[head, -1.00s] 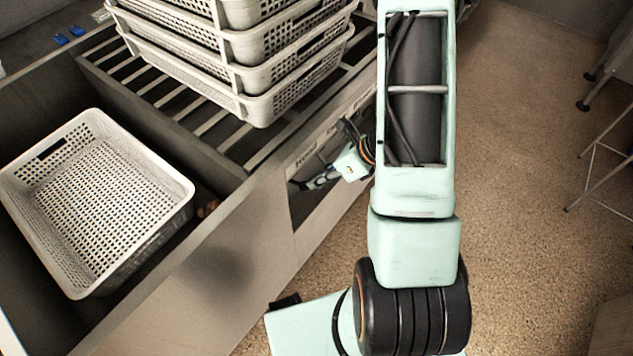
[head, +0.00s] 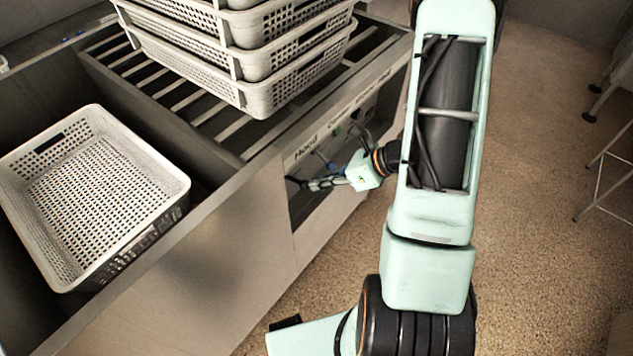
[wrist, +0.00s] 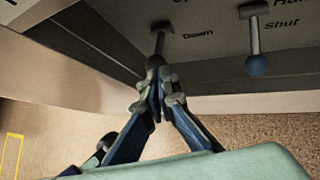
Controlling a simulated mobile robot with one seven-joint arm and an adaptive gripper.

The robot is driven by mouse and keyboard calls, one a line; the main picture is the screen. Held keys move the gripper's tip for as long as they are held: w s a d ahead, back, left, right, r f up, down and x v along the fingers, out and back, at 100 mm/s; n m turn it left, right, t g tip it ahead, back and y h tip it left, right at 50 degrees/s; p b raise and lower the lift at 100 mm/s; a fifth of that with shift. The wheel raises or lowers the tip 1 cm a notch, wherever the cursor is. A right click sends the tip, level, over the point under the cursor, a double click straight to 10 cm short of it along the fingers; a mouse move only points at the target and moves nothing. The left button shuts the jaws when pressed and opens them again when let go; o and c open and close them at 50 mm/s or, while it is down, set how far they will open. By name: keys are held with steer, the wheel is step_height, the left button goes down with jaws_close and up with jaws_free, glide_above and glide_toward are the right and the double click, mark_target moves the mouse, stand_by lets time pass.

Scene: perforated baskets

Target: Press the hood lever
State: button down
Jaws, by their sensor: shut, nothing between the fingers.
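The word "Hood" (head: 306,149) is printed on the front panel in the head view. In the wrist view a grey lever (wrist: 159,42) with a dark ball end hangs beside the word "Down". My gripper (wrist: 158,80) is shut and empty, with its fingertips just below this ball and overlapping its lower edge; contact cannot be told. In the head view my gripper (head: 306,184) is at the panel opening below the "Hood" label, where the lever is hard to make out. A second lever (wrist: 254,38) with a blue ball hangs to the right, near the word "Shut".
A stack of perforated baskets (head: 262,92) stands on the slatted rack (head: 190,105). Another basket (head: 165,185) sits in the bay at the left. Open floor (head: 535,220) lies to the right, with a metal-legged stand (head: 600,165) at the edge.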

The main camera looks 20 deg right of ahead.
steer(key=f+t+y+b, duration=0.1)
steer(key=f+b, duration=0.1)
steer(key=b, duration=0.2)
steer(key=f+t+y+b, duration=0.1)
steer(key=b, duration=0.3)
steer(key=shift+s+d+f+n, duration=0.15)
steer(key=shift+s+f+n, duration=0.05)
steer(key=shift+f+n, duration=0.2)
steer(key=shift+r+p, duration=0.6)
steer(key=shift+r, duration=0.15)
steer(key=shift+d, duration=0.1)
